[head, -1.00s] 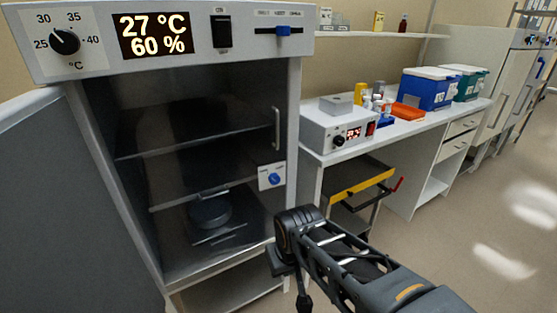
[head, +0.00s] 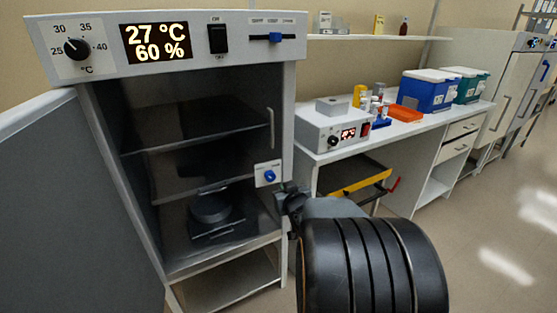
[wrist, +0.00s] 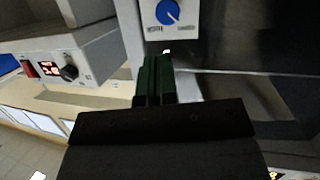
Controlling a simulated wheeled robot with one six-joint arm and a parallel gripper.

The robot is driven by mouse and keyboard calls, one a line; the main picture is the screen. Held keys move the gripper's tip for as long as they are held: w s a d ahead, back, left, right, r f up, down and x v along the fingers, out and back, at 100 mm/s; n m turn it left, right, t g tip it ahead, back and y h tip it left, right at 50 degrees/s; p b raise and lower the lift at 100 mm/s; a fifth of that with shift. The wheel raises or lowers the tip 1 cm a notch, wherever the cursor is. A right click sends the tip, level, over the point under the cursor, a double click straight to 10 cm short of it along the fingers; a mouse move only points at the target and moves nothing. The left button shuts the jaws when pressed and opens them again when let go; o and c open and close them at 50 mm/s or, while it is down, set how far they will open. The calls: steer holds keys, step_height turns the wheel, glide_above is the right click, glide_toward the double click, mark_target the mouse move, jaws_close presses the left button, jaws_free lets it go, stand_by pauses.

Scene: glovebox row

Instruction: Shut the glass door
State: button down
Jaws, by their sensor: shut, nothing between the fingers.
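The glass door (head: 225,120) is a dark see-through pane across the front of the incubator. It has a pale vertical handle (head: 271,128) near its right edge. It looks flush or nearly flush with the frame; I cannot tell whether a small gap is left. A white plate with a blue knob (head: 269,176) sits below the handle, and the knob also shows at the top of the wrist view (wrist: 167,12). My gripper (wrist: 155,80) is shut and empty, just below the knob plate. In the head view, my arm partly hides it by the incubator's right front edge.
The grey outer door (head: 80,205) stands wide open at the left. Right of the incubator is a white bench (head: 440,125) with a control box (head: 332,132) and blue box (head: 425,92). A yellow-edged cart (head: 358,182) is under it. Floor at right is clear.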

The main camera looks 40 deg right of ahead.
steer(key=d+r+t, duration=0.1)
steer(key=d+t, duration=0.1)
steer(key=d, duration=0.1)
steer(key=t+y, duration=0.1)
steer(key=t, duration=0.1)
glide_toward(276, 157)
steer(key=x, duration=0.7)
steer(key=shift+w+d, duration=0.1)
steer(key=shift+w, duration=0.15)
steer(key=shift+w, duration=0.1)
